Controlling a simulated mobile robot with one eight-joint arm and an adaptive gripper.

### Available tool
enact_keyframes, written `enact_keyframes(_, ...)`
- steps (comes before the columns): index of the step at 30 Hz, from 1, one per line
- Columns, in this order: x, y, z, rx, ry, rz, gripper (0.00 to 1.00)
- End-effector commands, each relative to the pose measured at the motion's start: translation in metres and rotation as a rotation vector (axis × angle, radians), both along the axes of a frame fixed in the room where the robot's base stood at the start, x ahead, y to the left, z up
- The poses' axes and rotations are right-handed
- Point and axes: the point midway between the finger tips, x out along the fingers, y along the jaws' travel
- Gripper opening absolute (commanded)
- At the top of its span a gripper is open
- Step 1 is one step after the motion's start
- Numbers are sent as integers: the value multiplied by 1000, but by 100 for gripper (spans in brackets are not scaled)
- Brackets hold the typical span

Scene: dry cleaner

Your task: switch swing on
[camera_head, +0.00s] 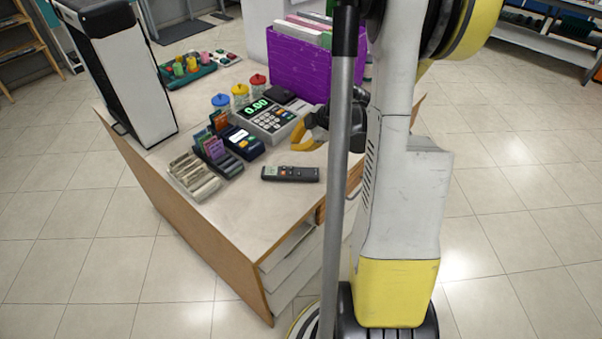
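A dark remote control (290,174) with a small grey display and several buttons, one of them orange, lies on the counter (262,213) near its front edge. Its button labels are too small to read. A tall black and white appliance (125,70) stands at the counter's left side; what it is I cannot tell for sure. No part marked swing can be made out.
A purple crate (298,65) stands at the back. The counter is bare in front of the remote.

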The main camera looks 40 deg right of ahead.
Motion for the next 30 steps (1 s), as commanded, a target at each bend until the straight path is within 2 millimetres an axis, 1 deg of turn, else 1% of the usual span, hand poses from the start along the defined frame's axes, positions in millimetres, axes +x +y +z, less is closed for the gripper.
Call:
enact_keyframes(5, 0, 0, -3, 0, 0, 0, 0)
enact_keyframes(8, 0, 0, -9, 0, 0, 0, 0)
enact_keyframes(14, 0, 0, -32, 1, 0, -1, 0)
enact_keyframes(24, 0, 0, -80, 1, 0, -1, 0)
enact_keyframes(27, 0, 0, -87, 1, 0, -1, 0)
enact_keyframes(30, 0, 0, -89, 1, 0, -1, 0)
